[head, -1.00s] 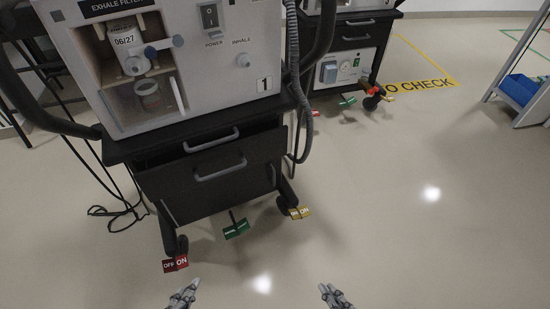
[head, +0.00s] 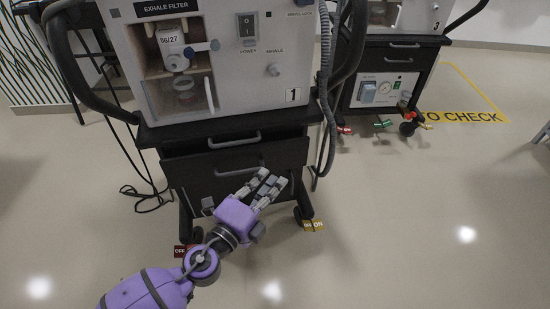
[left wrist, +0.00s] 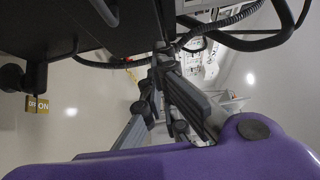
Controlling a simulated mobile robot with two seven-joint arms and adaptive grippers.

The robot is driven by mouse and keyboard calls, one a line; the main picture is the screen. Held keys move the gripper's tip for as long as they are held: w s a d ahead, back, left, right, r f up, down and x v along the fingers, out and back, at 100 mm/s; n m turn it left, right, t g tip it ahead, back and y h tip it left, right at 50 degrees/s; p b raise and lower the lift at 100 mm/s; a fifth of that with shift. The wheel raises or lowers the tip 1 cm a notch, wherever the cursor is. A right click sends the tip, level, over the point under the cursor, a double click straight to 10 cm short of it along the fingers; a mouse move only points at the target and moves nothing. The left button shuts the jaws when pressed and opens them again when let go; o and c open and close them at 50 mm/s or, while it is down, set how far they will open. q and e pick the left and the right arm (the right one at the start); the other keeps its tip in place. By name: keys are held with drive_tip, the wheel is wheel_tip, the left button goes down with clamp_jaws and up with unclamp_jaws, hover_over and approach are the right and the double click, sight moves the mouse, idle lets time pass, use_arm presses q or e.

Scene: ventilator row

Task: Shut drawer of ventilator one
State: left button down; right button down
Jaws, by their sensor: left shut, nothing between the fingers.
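Ventilator one (head: 225,85), a pale box marked 1, stands on a black cart with two handled drawers. The upper drawer (head: 190,147) looks flush under the top. The lower drawer (head: 190,174) stands out a little in front of it, so it looks partly open. My left gripper (head: 272,180) is shut and empty, in front of the right half of the lower drawer's front, near its handle (head: 232,172). I cannot tell whether it touches. In the left wrist view its fingers (left wrist: 165,95) lie beside the dark cart (left wrist: 60,25). My right gripper is not in view.
Casters with a red tag (head: 181,251) and a yellow tag (head: 314,226) stand below the cart. A grey hose (head: 326,100) hangs at its right side. Another ventilator cart (head: 385,85) stands behind to the right.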

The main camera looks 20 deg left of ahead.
sight(269, 148)
use_arm(q)
drive_tip(key=shift+w+a, duration=0.2)
drive_tip(key=shift+w, duration=1.65)
drive_tip(key=shift+w+a, duration=0.15)
drive_tip(key=shift+w, duration=1.7)
drive_tip(key=w, duration=0.1)
drive_tip(key=w+a+b, duration=0.1)
drive_tip(key=w, duration=0.1)
drive_tip(key=w+a, duration=0.1)
drive_tip(key=shift+w+a+f+b, duration=0.15)
drive_tip(key=shift+w+a+b, duration=0.05)
drive_tip(key=shift+w+b, duration=0.1)
drive_tip(key=shift+a+r, duration=0.1)
drive_tip(key=shift+r, duration=0.1)
